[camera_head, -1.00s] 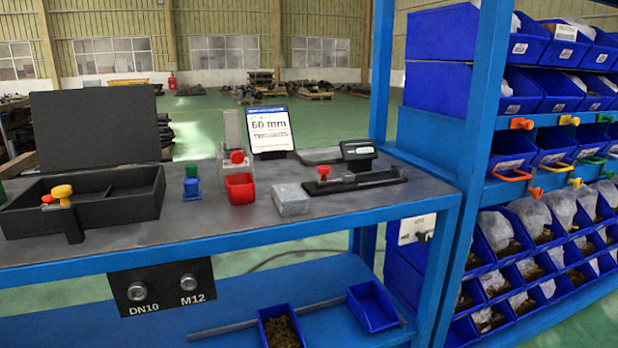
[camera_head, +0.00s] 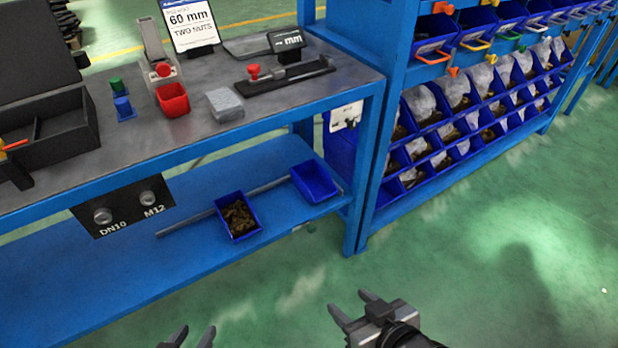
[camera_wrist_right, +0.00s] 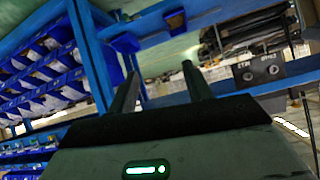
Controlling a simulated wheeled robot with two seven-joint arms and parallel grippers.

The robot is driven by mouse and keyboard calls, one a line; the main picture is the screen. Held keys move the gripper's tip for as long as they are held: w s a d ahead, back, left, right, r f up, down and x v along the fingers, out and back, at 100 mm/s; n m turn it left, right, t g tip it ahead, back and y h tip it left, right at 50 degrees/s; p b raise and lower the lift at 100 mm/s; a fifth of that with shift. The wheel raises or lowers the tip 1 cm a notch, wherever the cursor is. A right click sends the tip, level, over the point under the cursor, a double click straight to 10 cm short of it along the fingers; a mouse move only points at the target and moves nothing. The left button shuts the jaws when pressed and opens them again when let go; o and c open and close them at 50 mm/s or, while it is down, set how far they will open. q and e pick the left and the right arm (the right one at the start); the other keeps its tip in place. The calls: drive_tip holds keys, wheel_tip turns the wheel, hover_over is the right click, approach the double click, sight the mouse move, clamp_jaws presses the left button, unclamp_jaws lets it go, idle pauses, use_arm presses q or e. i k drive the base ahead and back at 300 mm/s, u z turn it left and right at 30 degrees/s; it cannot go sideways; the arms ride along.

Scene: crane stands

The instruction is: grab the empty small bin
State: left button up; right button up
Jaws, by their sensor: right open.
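The empty small bin (camera_head: 316,184) is blue and stands on the lower blue shelf of the workbench, near its right leg. It also shows in the right wrist view (camera_wrist_right: 125,42). A second blue bin (camera_head: 238,216), holding brown parts, stands to its left. My right gripper (camera_head: 352,305) is open and empty at the bottom of the head view, in front of the bench and apart from both bins. My left gripper (camera_head: 191,337) shows only its fingertips at the bottom edge; they stand apart with nothing between them.
A grey rod (camera_head: 190,219) lies behind the bins on the shelf (camera_head: 120,290). The bench top (camera_head: 190,130) overhangs the shelf, and a blue leg (camera_head: 363,170) stands just right of the empty bin. A rack of bins (camera_head: 450,130) is further right. The green floor (camera_head: 480,250) is clear.

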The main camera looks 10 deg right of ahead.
sight(314, 183)
drive_tip(key=z, duration=1.45)
drive_tip(key=i, duration=1.1)
drive_tip(key=u, duration=2.2)
drive_tip(key=i, duration=0.5)
